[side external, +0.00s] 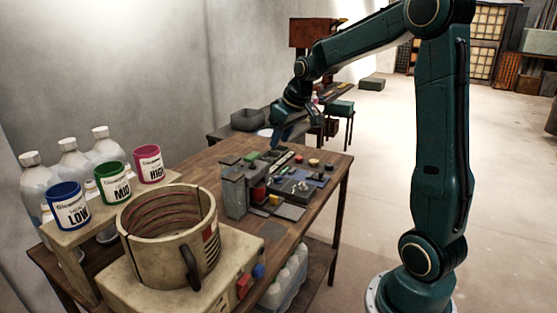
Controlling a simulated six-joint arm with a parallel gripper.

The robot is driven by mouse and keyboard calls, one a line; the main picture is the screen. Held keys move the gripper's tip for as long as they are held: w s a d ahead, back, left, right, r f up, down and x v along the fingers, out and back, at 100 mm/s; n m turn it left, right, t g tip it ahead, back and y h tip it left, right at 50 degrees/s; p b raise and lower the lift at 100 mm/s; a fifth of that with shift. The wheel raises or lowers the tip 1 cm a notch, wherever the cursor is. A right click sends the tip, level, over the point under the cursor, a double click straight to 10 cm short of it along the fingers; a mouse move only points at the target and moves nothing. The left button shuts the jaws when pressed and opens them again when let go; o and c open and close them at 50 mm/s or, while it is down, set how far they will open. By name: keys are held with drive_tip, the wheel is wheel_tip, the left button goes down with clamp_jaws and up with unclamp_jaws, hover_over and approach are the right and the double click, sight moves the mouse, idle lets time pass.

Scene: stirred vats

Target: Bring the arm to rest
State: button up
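My gripper (279,141) points down over the back part of the wooden table (334,178), just behind a dark panel (298,182) with coloured buttons. My dark teal arm reaches in from its base on the right, bent at the elbow, with the wrist above the table. The gripper is small in the picture, and the gap between its fingers cannot be made out. No held object can be seen. Whether the fingertips touch anything on the table cannot be told.
A beige vat (168,240) with a coiled inside stands at the front of the table. Blue, green and pink cups sit on a wooden stand (125,207), with clear bottles (72,158) behind. A grey block (235,190) stands beside the panel. Floor at right is open.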

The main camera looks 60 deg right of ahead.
drive_tip(key=s+a+r+n, duration=0.1)
drive_tip(key=s+a+r, duration=0.2)
drive_tip(key=s+a, duration=0.3)
drive_tip(key=s+a+r, duration=0.2)
drive_tip(key=s+a, duration=0.2)
drive_tip(key=a, duration=0.4)
drive_tip(key=s+a+f, duration=0.1)
drive_tip(key=s+a, duration=0.2)
drive_tip(key=s, duration=0.3)
drive_tip(key=s+a+n+t+y, duration=0.1)
drive_tip(key=s+a, duration=0.2)
drive_tip(key=s, duration=0.2)
drive_tip(key=shift+s+a+f, duration=0.35)
drive_tip(key=shift+f, duration=0.05)
